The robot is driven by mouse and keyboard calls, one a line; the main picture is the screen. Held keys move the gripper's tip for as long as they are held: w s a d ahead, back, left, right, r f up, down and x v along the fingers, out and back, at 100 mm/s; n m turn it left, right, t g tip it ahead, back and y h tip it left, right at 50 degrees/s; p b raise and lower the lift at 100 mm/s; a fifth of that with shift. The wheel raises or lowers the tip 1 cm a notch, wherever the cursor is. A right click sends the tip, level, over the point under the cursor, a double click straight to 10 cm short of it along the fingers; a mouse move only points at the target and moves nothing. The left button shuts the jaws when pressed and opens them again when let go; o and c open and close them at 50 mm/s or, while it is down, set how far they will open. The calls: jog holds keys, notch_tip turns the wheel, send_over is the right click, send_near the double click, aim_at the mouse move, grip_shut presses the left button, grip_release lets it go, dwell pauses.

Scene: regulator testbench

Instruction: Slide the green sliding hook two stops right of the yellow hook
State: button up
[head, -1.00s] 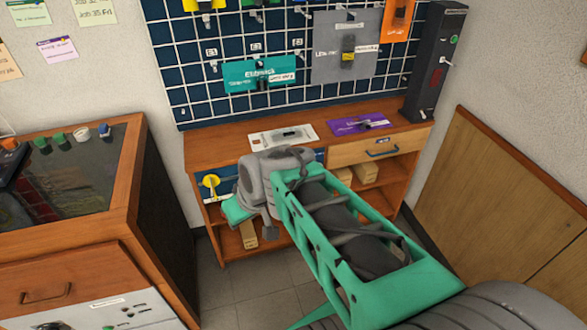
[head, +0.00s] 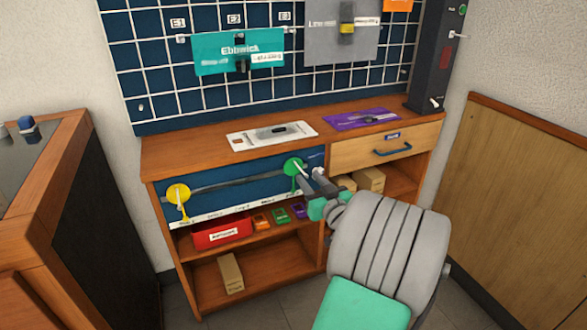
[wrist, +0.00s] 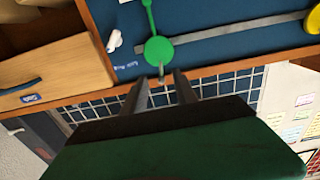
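The green sliding hook (head: 294,167) is a round disc with a stem, near the right end of a grey rail (head: 235,180) on a blue panel below the bench top. The yellow hook (head: 177,194) is near the rail's left end. My gripper (head: 307,177) is just right of and in front of the green hook. The wrist view is turned over: the green hook (wrist: 158,50) is left of the yellow hook (wrist: 314,22). There my gripper (wrist: 160,80) has its fingers apart, with a small pale peg between them and no visible grip.
A white label strip (head: 210,214) runs under the rail, its text too small to read. A drawer (head: 385,146) is right of the panel. A red bin (head: 221,232) and small coloured boxes sit on the shelf below. A wooden cabinet (head: 60,170) stands left.

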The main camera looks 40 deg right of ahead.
aim_at(294, 161)
jog(key=b+x, duration=0.1)
jog(key=x, duration=0.6)
jog(key=shift+w, duration=0.45)
grip_shut()
dwell(0.9)
